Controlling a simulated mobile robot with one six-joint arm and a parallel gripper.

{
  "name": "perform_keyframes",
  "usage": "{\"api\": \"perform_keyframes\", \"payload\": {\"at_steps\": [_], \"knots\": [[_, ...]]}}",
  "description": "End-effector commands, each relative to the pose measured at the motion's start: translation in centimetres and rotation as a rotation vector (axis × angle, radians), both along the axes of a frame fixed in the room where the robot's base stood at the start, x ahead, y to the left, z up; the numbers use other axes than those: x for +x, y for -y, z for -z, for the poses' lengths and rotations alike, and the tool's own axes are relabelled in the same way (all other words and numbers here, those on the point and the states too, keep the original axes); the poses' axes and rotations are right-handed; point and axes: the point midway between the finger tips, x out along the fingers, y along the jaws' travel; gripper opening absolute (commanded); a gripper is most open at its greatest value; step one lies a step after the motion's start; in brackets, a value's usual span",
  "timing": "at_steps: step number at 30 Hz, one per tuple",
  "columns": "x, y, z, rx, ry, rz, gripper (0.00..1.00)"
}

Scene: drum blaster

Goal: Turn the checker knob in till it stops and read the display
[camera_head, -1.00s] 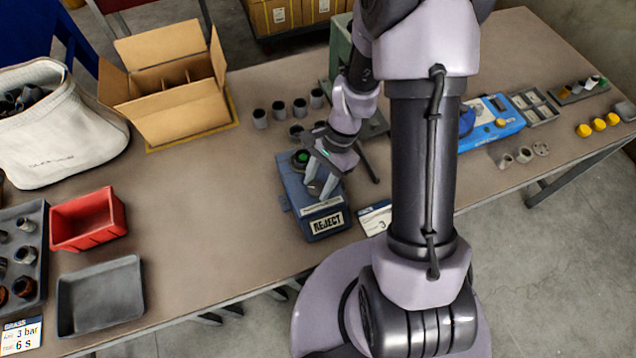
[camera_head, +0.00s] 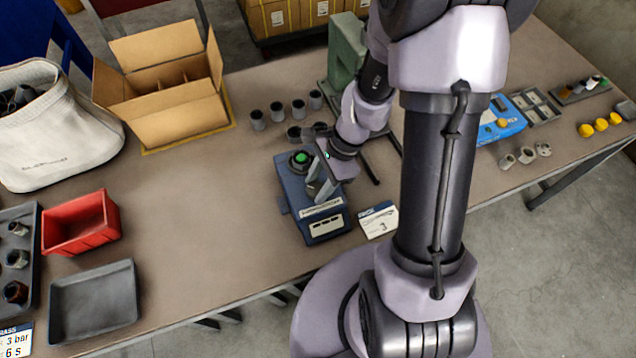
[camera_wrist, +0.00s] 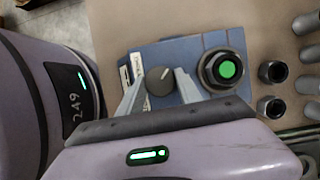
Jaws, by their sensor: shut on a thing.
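The blue-grey checker (camera_head: 298,205) stands on the bench, and it also shows in the wrist view (camera_wrist: 190,50). Its dark round knob (camera_wrist: 160,80) has a pale pointer line and sits between my two fingers. My gripper (camera_wrist: 160,88) is shut on the knob; in the head view my gripper (camera_head: 322,180) comes down on the checker from the right. The display (camera_head: 325,226) on the checker's front shows a row of dark marks on white, like dashes; I read no word there. A dark round fitting with a lit green centre (camera_wrist: 228,70) sits beside the knob.
Several dark cups (camera_head: 278,111) stand behind the checker. A card with a 3 (camera_head: 378,221) lies to its right. A red bin (camera_head: 80,222), grey tray (camera_head: 93,300) and open carton (camera_head: 175,90) are at left. Bench between is clear.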

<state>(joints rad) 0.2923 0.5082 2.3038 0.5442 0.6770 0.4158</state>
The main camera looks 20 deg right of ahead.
Motion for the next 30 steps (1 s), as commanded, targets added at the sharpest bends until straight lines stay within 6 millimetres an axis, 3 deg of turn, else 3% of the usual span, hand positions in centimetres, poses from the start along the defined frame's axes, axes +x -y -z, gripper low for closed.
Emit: {"api": "perform_keyframes", "payload": {"at_steps": [5,6,9,17,20,30], "knots": [[0.0,0.0,0.0,0.000,-0.001,0.000,0.01],[0.0,0.0,0.0,0.000,-0.001,-0.001,0.47],[0.0,0.0,0.0,0.000,-0.001,-0.001,0.62],[0.0,0.0,-0.1,0.000,-0.001,-0.001,0.62],[0.1,0.4,-1.1,0.000,0.002,-0.001,0.62],[0.2,4.5,-11.4,-0.002,0.004,0.001,0.62]]}}
